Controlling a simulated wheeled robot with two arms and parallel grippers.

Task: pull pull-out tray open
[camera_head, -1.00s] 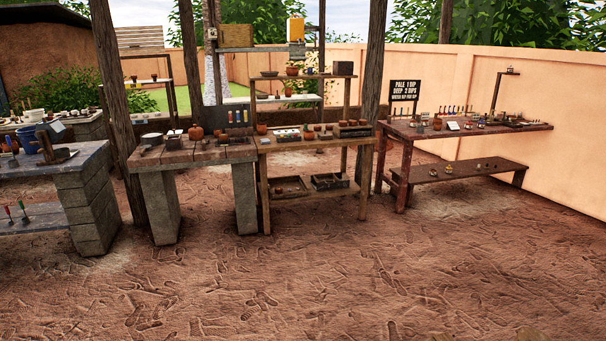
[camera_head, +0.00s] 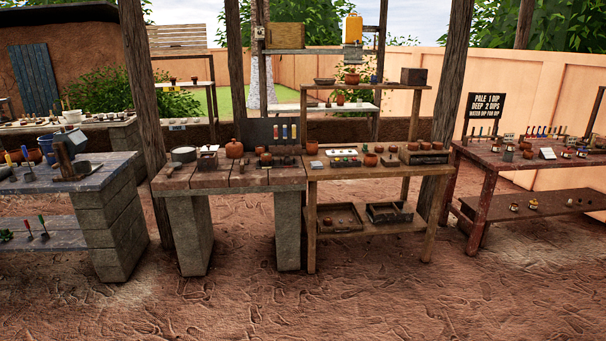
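Two dark, shallow wooden trays sit on the lower shelf of the wooden workbench in the middle of the head view. The left tray (camera_head: 340,228) looks low and mostly empty. The right tray (camera_head: 390,221) has higher sides, and its contents are too small to tell. I cannot tell which of them, if either, is the pull-out tray, or whether it slides. Neither of my grippers shows in the view.
The wooden workbench (camera_head: 324,181) holds small pots and boxes on top. A stone-legged table (camera_head: 202,182) adjoins it on the left. A dark bench (camera_head: 485,182) stands right, a block-sided bench (camera_head: 108,182) left. Wooden posts (camera_head: 145,100) rise behind. The dirt floor (camera_head: 300,310) in front is clear.

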